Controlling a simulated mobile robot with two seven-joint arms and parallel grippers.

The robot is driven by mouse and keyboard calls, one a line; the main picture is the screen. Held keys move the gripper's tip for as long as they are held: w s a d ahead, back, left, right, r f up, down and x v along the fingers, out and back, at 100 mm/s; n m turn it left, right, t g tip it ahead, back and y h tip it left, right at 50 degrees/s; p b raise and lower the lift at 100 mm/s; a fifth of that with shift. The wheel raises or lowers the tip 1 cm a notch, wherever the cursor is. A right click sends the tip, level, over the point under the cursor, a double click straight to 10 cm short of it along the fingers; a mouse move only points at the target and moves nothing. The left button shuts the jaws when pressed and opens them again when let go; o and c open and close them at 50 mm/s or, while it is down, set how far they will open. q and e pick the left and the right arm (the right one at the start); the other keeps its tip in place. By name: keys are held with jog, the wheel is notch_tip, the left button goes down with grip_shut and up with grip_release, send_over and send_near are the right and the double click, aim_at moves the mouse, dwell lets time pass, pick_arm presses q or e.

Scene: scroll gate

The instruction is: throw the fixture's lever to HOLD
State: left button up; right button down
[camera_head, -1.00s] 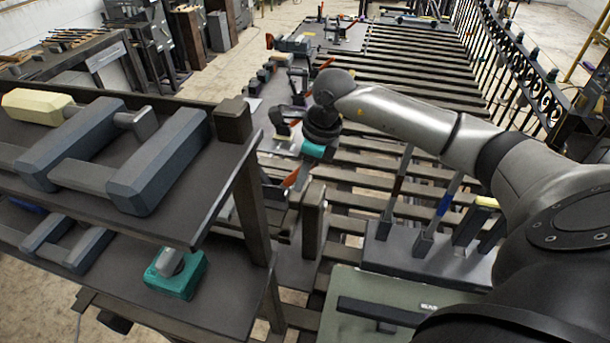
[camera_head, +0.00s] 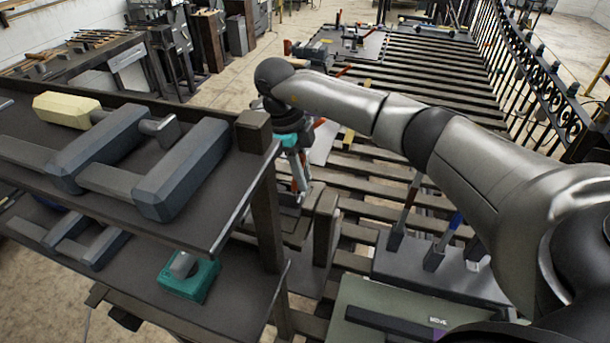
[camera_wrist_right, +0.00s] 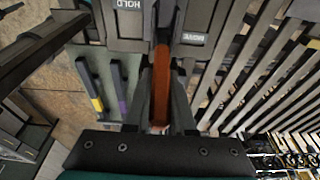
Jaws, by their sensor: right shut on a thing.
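My right gripper (camera_head: 299,172) reaches down at the fixture (camera_head: 325,228) beside the shelf's corner post. In the right wrist view its two fingers (camera_wrist_right: 160,118) are shut on the orange-red lever (camera_wrist_right: 161,80), which runs up between them. The lever passes between two dark plates of the fixture. The left plate carries the label HOLD (camera_wrist_right: 130,6), upside down. The right plate carries a small label (camera_wrist_right: 193,38) that I cannot read. In the head view the gripper and post hide most of the lever. My left gripper is not in view.
A two-tier shelf (camera_head: 225,235) stands close on the left, with grey blocks and a teal block (camera_head: 188,279). A stand with upright tools (camera_head: 440,275) and a green panel (camera_head: 370,300) are at the lower right. Slatted bench tops fill the middle.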

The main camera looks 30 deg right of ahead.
dwell(0.3)
jog(key=c, duration=0.8)
grip_release()
jog(key=shift+o, duration=0.2)
jog(key=v, duration=1.5)
jog(key=shift+r, duration=0.15)
